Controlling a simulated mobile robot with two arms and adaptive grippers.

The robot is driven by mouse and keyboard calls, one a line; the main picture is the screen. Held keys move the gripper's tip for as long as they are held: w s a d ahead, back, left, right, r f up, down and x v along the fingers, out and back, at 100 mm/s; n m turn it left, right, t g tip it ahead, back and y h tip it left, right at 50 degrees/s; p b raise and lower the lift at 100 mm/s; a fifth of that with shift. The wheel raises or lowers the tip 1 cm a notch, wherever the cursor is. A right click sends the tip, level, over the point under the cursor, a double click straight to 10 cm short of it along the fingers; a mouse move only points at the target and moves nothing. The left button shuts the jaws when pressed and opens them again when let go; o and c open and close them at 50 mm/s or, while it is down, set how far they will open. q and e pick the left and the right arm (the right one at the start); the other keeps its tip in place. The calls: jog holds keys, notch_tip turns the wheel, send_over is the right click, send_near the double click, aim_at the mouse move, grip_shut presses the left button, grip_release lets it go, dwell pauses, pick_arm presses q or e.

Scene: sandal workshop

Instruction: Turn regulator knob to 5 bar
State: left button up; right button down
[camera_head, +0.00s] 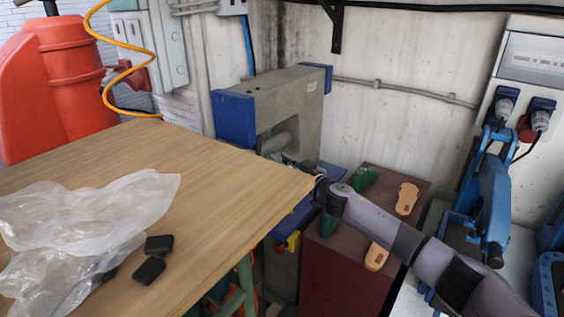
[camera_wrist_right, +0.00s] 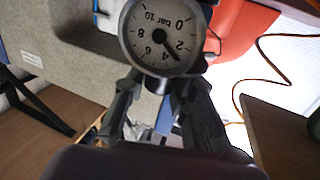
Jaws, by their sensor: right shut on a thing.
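The pressure gauge (camera_wrist_right: 160,36) shows upside down at the top of the right wrist view. It has a white dial marked in bar from 0 to 10. Its dark needle points between 2 and 4, near 3. My right gripper (camera_wrist_right: 157,92) is just below the gauge, with its two dark fingers closed around the dark regulator knob (camera_wrist_right: 157,84), which is mostly hidden between them. In the head view my right gripper (camera_head: 292,164) is small, at the grey press beyond the table's corner. My left gripper is not in view.
A wooden table (camera_head: 215,190) with plastic bags (camera_head: 85,215) and dark blocks (camera_head: 150,270) fills the left. The grey-and-blue press (camera_head: 285,95) stands behind its corner. A dark red stand (camera_head: 340,265) with sandal forms is under my right arm. A blue machine (camera_head: 495,195) is at right.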

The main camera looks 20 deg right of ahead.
jog(key=shift+m+t+h, duration=0.3)
jog(key=shift+m+h, duration=0.3)
jog(key=shift+h, duration=0.3)
jog(key=shift+a+f+m+h+b, duration=0.1)
jog(key=shift+f+m+h+b, duration=0.1)
jog(key=shift+m+h, duration=0.35)
jog(key=shift+f+m+h+b, duration=0.15)
jog(key=shift+m+h, duration=0.2)
jog(key=shift+h, duration=0.3)
jog(key=m+h+b, duration=0.3)
jog(key=h+b, duration=0.2)
jog(key=b, duration=0.1)
jog(key=m+g+h+b, duration=0.1)
jog(key=m+h+b, duration=0.2)
jog(key=h+b, duration=0.2)
jog(key=shift+m+g+h+b, duration=0.3)
jog(key=shift+m+b, duration=0.1)
jog(key=shift+b, duration=0.9)
jog(key=shift+r+m+g+h+b, duration=0.25)
jog(key=shift+m+g+h+b, duration=0.2)
jog(key=shift+h+b, duration=0.4)
jog(key=shift+r, duration=0.1)
jog(key=c, duration=1.3)
grip_release()
jog(key=shift+d, duration=0.2)
